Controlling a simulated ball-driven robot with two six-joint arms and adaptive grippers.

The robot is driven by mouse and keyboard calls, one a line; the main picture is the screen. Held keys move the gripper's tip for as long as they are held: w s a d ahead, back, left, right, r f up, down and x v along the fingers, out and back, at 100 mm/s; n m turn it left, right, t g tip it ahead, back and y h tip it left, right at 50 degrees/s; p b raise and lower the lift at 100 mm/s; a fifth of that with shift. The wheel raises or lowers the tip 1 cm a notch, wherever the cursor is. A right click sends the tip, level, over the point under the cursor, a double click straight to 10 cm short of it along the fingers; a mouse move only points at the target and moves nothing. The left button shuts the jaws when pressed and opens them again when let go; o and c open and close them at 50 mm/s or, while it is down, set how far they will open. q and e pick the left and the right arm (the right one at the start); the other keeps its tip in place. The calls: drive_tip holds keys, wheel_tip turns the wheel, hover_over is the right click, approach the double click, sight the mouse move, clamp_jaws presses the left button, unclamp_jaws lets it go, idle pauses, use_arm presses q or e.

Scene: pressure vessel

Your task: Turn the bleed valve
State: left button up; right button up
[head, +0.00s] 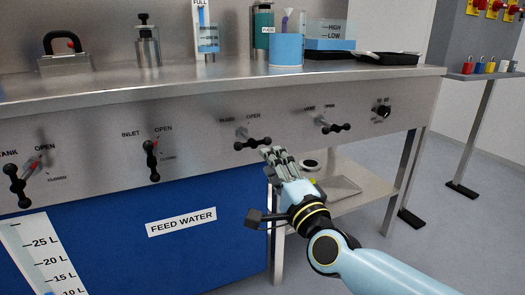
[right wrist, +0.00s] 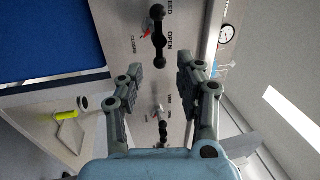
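The bleed valve (head: 252,141) is on the grey front panel. It has a black bar handle with round ends, lying roughly level below its OPEN label. In the right wrist view the bleed valve handle (right wrist: 158,38) runs up and down, with OPEN and CLOSED labels on either side. My right gripper (head: 272,154) is just in front of the handle's right end. In its wrist view the right gripper (right wrist: 160,65) is open, its two fingers apart with nothing held. The handle lies ahead between the fingertips; I cannot tell whether they touch it. My left gripper is out of view.
The inlet valve (head: 151,161) and tank valve (head: 17,186) are to the left. Another valve (head: 332,126) and a black knob (head: 381,110) are to the right. The steel counter (head: 220,77) overhangs the panel. A low shelf (head: 355,200) stands below right.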

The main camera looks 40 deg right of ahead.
drive_tip(key=shift+v, duration=1.55)
